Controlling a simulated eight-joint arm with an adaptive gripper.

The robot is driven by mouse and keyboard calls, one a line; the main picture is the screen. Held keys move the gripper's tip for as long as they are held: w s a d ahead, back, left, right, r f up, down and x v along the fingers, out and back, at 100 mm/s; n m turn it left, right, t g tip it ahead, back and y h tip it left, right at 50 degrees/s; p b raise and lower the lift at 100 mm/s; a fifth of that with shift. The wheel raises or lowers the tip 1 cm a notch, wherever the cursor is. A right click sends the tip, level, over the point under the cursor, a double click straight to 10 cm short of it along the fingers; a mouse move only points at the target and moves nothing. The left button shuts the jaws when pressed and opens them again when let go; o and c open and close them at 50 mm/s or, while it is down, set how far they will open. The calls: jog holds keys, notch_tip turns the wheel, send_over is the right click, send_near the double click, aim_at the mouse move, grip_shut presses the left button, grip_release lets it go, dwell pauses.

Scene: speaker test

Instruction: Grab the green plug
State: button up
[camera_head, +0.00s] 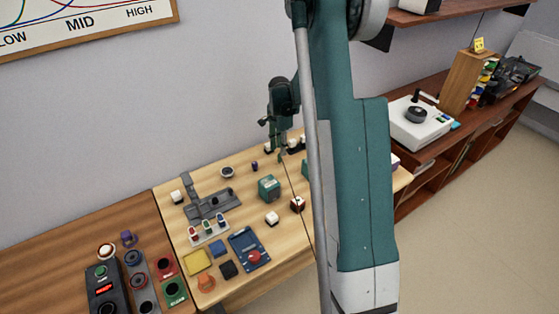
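Several small plugs with pale tops stand in a light rack (209,236) on the wooden table, left of centre. The middle plug (207,225) looks greenish, but it is too small for me to be sure of its colour. My gripper (277,146) hangs above the back part of the table, to the right of and farther back than the rack. It is apart from the plugs. Its fingers are small and dark here, so I cannot tell whether they are open or shut.
A grey fixture (212,205) stands just behind the rack. A teal box (269,188) and a blue panel with a red knob (249,249) are nearby. Button boxes (103,289) stand at front left. My arm hides the table's right part.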

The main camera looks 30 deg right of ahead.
aim_at(280, 159)
jog(key=shift+f+b, duration=0.35)
jog(key=shift+f, duration=2.25)
jog(key=c, duration=0.9)
